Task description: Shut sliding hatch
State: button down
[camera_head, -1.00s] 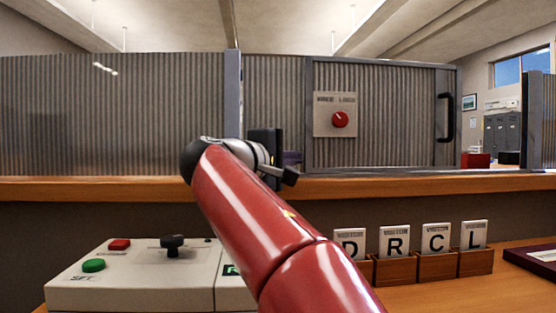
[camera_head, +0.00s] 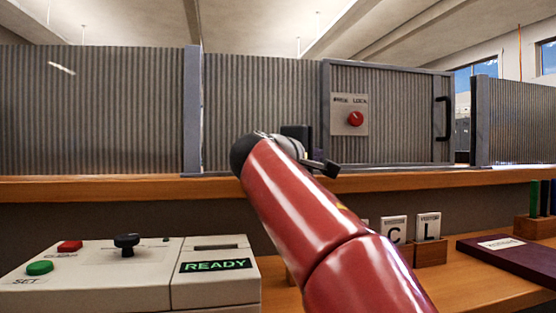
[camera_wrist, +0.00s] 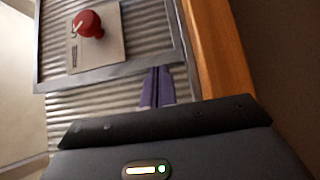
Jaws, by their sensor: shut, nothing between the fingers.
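The sliding hatch (camera_head: 400,95) is a grey corrugated panel in a metal frame, with a black handle (camera_head: 443,118) near its right edge. A narrow gap shows between that edge and the grey right post (camera_head: 481,120). A plate with a red knob (camera_head: 355,118) sits on the panel and also shows in the wrist view (camera_wrist: 90,24). My gripper (camera_head: 300,137) is just left of the hatch's left frame edge. In the wrist view its two closed fingers (camera_wrist: 157,73) reach to this frame edge; they look against it, but exact contact is unclear. It holds nothing.
A wooden counter ledge (camera_head: 120,188) runs below the panels. A console (camera_head: 110,285) with buttons, a black knob and a READY display stands at lower left. Letter cards (camera_head: 428,227) in wooden holders and a dark purple folder (camera_head: 500,250) lie at lower right.

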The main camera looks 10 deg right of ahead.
aim_at(358, 154)
jog(key=d, duration=0.9)
jog(key=shift+d, duration=0.1)
